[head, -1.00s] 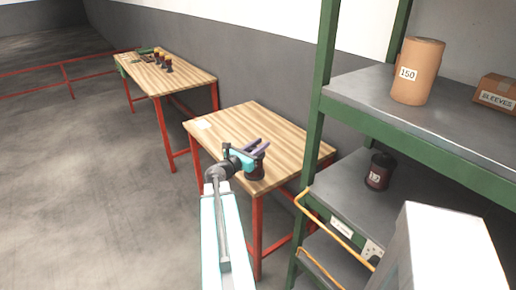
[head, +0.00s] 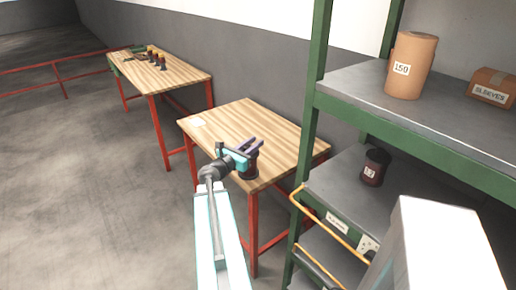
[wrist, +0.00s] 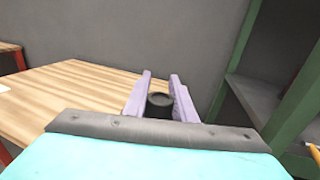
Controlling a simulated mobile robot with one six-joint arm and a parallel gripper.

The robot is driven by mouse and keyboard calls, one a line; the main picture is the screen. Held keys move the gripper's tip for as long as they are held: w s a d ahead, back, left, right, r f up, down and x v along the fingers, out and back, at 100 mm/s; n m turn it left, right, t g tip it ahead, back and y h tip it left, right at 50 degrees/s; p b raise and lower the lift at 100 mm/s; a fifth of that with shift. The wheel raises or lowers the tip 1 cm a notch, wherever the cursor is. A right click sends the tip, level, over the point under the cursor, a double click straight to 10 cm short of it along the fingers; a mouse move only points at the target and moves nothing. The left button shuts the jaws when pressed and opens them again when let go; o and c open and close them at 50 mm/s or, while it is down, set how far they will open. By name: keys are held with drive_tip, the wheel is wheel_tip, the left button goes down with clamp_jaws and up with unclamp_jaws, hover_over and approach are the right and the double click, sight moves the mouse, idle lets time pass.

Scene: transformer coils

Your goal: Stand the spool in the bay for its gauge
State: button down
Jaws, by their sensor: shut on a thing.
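My gripper (head: 246,150), with purple fingers, is shut on a dark spool (head: 250,171) over the right part of the near wooden table. In the wrist view, the spool (wrist: 160,101) shows its round dark top between the two fingers. I cannot tell whether its base touches the table. A second dark spool (head: 375,167) with a white label stands upright on the lower grey shelf to the right; its number is too small to read surely. No bay for the held spool can be made out clearly.
The near table (head: 225,127) is mostly bare, with a white paper (head: 198,122). A far table (head: 160,78) holds several small spools. A green-framed shelf (head: 440,120) carries a brown cylinder (head: 409,66) marked 150 and a SLEEVES box (head: 490,87). An orange rail (head: 325,219) fronts the lower shelf.

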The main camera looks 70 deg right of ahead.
drive_tip(key=w+a+f+n+t, duration=0.1)
drive_tip(key=w+a+n+t, duration=0.65)
drive_tip(key=w+a, duration=2.3)
drive_tip(key=w+a+n+t+y, duration=0.1)
drive_tip(key=w+a+t, duration=0.2)
drive_tip(key=a, duration=1)
drive_tip(key=w+a+f+n+t+y, duration=0.1)
drive_tip(key=w+a+t, duration=0.2)
drive_tip(key=a, duration=1)
drive_tip(key=w+a+n+t+y, duration=0.1)
drive_tip(key=w+a+t, duration=0.2)
drive_tip(key=a, duration=0.9)
drive_tip(key=shift+w+a+f+n, duration=0.25)
drive_tip(key=shift+a+n, duration=0.1)
drive_tip(key=shift+a, duration=0.05)
drive_tip(key=shift+a+t, duration=0.15)
drive_tip(key=shift+t, duration=0.1)
